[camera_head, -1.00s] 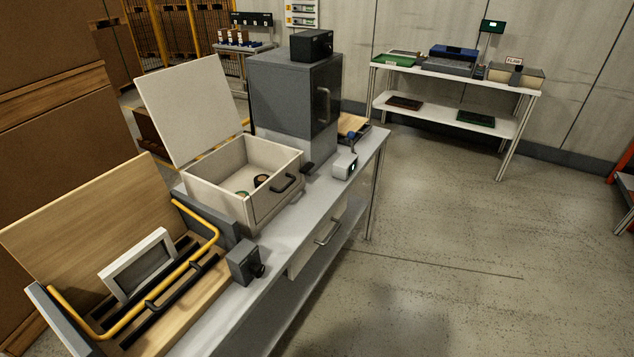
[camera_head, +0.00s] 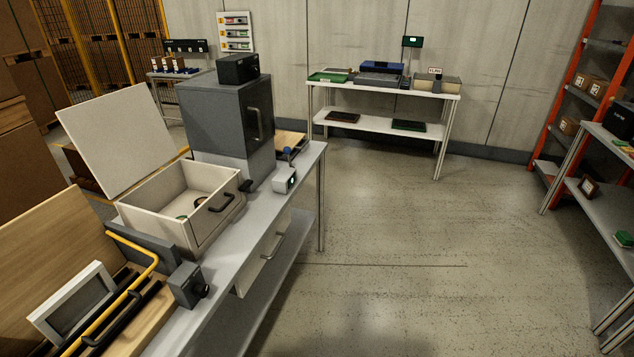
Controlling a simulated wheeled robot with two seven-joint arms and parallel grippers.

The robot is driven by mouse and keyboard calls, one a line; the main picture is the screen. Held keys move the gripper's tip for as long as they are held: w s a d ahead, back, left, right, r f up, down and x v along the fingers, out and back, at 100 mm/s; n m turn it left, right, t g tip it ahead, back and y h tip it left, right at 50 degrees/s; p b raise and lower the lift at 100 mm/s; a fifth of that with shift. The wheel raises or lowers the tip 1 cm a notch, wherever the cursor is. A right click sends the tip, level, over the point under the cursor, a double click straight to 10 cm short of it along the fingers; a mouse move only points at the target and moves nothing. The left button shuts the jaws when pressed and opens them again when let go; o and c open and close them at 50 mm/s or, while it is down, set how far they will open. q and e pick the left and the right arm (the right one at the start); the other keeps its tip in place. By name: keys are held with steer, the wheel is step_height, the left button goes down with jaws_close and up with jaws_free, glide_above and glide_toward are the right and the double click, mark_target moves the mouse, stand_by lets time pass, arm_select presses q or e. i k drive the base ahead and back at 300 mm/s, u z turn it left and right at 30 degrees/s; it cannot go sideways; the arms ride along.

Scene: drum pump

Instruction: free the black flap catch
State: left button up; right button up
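I cannot tell for sure which part is the black flap catch. A small black piece (camera_head: 246,185) sits on the bench at the foot of the grey cabinet, beside the open cream box (camera_head: 160,215). A small grey block with a black knob (camera_head: 188,285) stands near the front of the bench. The cream box has its lid (camera_head: 117,138) raised and a black handle (camera_head: 221,203) on its front; small round items lie inside. Neither of my grippers is in view.
The grey bench (camera_head: 222,290) holds a wooden fixture with a yellow bar (camera_head: 150,250), the cabinet (camera_head: 225,115) and a small white device (camera_head: 285,180). A white table (camera_head: 385,88) stands at the back, shelves (camera_head: 612,170) at the right. The floor between is clear.

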mark_target(244, 186)
steer(key=z, duration=1.25)
steer(key=i, duration=3.7)
steer(key=u, duration=2.9)
